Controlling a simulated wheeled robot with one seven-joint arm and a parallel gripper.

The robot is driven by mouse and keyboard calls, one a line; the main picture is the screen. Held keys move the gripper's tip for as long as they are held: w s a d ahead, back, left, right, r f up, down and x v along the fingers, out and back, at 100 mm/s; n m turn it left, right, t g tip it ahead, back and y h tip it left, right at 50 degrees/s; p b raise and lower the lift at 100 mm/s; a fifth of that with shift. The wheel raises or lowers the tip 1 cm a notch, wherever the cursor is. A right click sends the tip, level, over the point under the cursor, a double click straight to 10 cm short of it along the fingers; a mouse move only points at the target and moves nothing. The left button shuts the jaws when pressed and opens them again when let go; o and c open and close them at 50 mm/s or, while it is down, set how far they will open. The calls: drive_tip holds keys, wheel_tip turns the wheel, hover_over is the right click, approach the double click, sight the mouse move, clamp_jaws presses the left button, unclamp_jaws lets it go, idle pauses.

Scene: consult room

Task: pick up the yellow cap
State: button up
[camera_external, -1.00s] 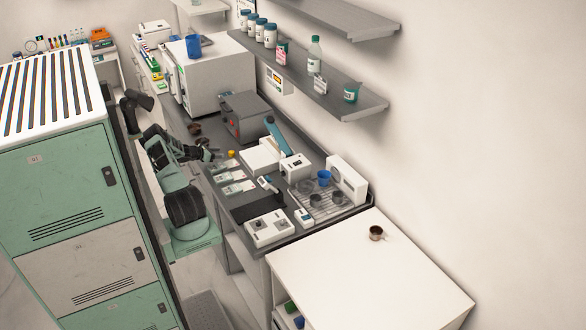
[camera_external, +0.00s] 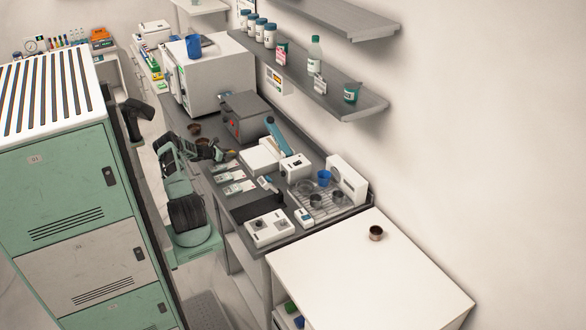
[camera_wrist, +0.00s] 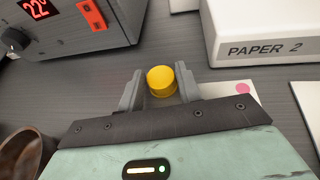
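The yellow cap (camera_wrist: 161,81) sits on the dark bench top between the two fingers of my gripper (camera_wrist: 159,88) in the wrist view. The fingers are open, one on each side of the cap. The gaps at its sides look small, and I cannot tell whether either finger touches it. In the external view my gripper (camera_external: 226,156) is low over the bench, at the cap's place, and largely hides the cap.
A grey device with a red display (camera_wrist: 80,22) stands at the left and a white box marked PAPER 2 (camera_wrist: 265,35) at the right. A brown round container (camera_wrist: 28,155) is at lower left. Cards (camera_external: 238,187) lie along the bench's front.

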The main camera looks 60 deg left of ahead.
drive_tip(key=c, duration=0.4)
drive_tip(key=shift+c, duration=0.2)
